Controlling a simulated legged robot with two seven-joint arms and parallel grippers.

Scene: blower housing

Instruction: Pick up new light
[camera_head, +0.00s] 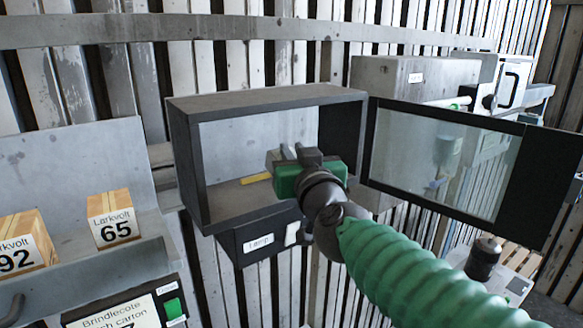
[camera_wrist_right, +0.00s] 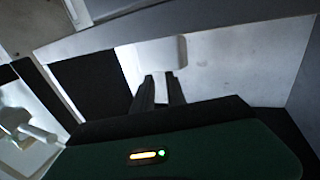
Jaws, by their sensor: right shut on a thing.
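My right gripper (camera_head: 297,153) reaches into the open front of a dark-framed box (camera_head: 185,170) labelled "Lamp". In the right wrist view its two dark fingers (camera_wrist_right: 160,80) are close together and shut on a pale, rounded block (camera_wrist_right: 155,58), which looks like the light. The block stands out against the grey back wall of the box. A yellow strip (camera_head: 257,178) shows on the box floor, left of the gripper. My left gripper is in neither view.
The glazed door (camera_head: 445,160) of the box hangs open to the right, close above my right forearm. Wooden blocks marked "65" (camera_head: 112,218) and "92" (camera_head: 22,245) stand on a grey shelf at left. A grey cabinet (camera_head: 400,80) is behind.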

